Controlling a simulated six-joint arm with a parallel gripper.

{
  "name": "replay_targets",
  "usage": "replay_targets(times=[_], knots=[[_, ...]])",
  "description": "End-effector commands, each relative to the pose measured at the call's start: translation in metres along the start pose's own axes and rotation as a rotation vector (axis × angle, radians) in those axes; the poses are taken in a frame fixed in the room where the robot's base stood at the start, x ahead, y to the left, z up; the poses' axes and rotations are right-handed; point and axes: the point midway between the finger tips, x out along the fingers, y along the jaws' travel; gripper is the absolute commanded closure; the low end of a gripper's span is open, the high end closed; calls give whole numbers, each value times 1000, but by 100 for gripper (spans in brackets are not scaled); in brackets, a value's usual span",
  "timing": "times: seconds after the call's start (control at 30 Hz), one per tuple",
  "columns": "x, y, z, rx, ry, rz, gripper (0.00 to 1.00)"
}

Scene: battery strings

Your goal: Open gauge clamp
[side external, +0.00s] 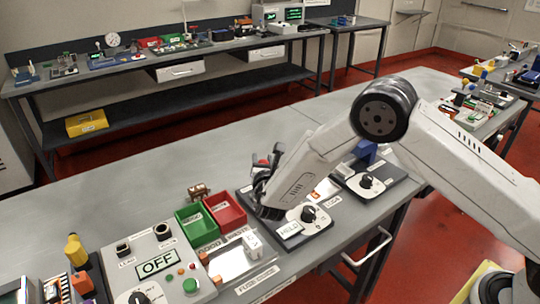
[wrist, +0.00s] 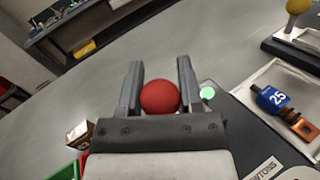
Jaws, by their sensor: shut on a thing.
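My gripper (wrist: 160,72) has its two dark fingers on either side of a red ball knob (wrist: 160,97) and is shut on it. Whatever carries the knob is hidden below it. In the side external view my gripper (side external: 263,172) is over the back edge of a dark base plate (side external: 318,232) with a dial, and a bit of red shows at the fingers. The wrist view shows a dark plate (wrist: 240,105) with a green light (wrist: 207,93) right of the fingers and a label reading NEWTONS. The clamp's jaws cannot be made out.
A white tray (wrist: 262,72) holds a blue and copper piece marked 25 (wrist: 272,99). In the side external view, a green bin (side external: 197,226) and a red bin (side external: 226,210) stand left of my gripper. A panel reading OFF (side external: 158,263) is further left.

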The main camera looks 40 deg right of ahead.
Motion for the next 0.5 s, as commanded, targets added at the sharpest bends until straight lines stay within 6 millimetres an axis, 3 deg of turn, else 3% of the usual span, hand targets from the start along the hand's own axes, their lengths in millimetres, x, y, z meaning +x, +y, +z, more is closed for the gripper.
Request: replay_targets(times=[0.5], knots=[[4,-7,5,87,44,-9,100]])
